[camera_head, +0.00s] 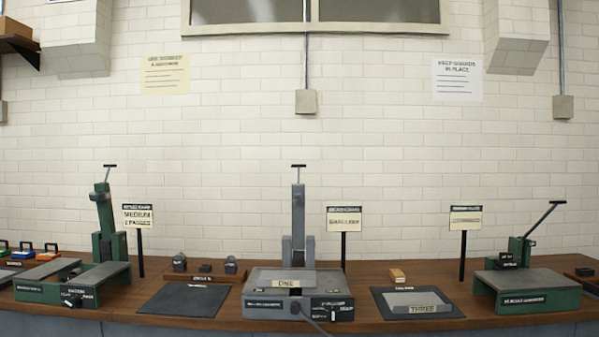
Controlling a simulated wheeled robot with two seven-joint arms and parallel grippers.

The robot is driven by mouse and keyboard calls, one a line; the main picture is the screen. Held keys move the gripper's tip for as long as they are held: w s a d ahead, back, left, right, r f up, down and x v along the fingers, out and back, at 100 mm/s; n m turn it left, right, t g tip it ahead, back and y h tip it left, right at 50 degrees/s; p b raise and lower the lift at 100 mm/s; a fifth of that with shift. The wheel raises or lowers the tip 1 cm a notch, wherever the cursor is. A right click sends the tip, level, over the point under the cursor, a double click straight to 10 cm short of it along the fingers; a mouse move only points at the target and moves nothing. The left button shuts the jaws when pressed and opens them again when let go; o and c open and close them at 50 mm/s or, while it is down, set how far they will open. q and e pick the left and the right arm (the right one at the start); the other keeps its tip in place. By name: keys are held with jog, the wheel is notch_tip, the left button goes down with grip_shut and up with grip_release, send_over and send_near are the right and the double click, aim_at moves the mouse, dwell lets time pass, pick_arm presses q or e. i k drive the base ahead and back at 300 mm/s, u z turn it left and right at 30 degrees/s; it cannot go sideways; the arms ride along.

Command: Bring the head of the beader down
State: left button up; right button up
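Three bench machines stand on the wooden bench; their small labels are too blurred to tell which is the beader. The grey middle machine (298,221) has an upright column with a T-shaped handle (298,166) on top and a plate marked ONE (291,284) on its bed. The green left machine (107,222) has a slightly tilted column with a T-handle (109,167) raised. The low green right machine (537,301) has a lever (542,219) slanting up to the right. Neither of my grippers is in view.
The bench (380,272) runs across the view. A dark mat (186,300) lies left of the middle machine. Another mat (384,300) to its right holds a plate marked THREE (416,300). Sign posts (343,246) stand behind. A block rack (205,276) sits left of centre.

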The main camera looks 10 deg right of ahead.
aim_at(298, 211)
jog(key=u, duration=0.05)
jog(key=k, duration=0.1)
jog(key=z, duration=1.8)
jog(key=i, duration=1.3)
jog(key=u, duration=1.2)
